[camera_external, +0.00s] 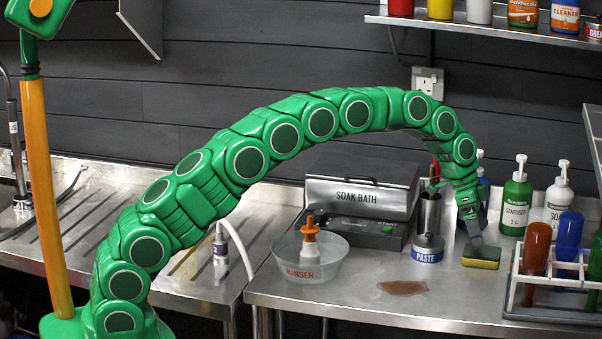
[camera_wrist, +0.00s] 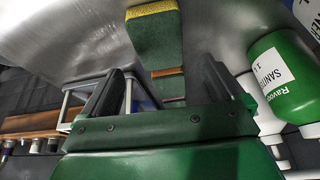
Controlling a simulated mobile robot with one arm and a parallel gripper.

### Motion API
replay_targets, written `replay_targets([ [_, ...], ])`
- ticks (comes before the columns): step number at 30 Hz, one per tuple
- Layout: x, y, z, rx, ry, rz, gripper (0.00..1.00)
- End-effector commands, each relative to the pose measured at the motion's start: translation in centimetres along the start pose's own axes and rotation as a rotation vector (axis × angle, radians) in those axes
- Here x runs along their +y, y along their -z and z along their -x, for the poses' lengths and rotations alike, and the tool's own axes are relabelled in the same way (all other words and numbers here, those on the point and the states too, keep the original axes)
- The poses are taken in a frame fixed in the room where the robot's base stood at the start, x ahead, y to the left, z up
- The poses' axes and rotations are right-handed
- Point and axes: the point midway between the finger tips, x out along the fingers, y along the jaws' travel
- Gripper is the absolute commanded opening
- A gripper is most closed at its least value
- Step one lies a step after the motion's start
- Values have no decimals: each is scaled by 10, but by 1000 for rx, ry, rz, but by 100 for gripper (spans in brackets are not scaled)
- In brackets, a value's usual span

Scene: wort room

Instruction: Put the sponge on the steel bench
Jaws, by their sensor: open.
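The sponge (camera_external: 481,258), green on top with a yellow side, rests on the steel bench (camera_external: 350,305) just left of the bottle rack. It also shows in the wrist view (camera_wrist: 160,42), beyond my fingertips at the top middle. My gripper (camera_external: 474,240) points down just above the sponge's left end. In the wrist view its two dark fingers stand apart (camera_wrist: 163,75), with nothing seen held between them. I cannot tell whether a finger touches the sponge.
A paste tin (camera_external: 428,248) stands close left of my gripper. A white rack (camera_external: 550,312) with coloured bottles is close on the right. The green sanitiser bottle (camera_external: 515,200) is behind. A brown spill (camera_external: 402,288) and the rinser bowl (camera_external: 310,262) lie left.

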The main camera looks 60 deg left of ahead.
Motion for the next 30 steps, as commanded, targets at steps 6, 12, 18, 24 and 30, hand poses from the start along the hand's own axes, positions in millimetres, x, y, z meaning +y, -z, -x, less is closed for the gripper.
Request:
replay_targets([
  [6, 0, 0, 40, 0, 0, 1, 94],
  [12, 0, 0, 59, 0, 1, 0, 94],
  [18, 0, 0, 60, 0, 0, 0, 94],
  [24, 10, 3, 56, -14, -1, -21, 100],
  [30, 95, 22, 30, -142, -1, -220, 100],
])
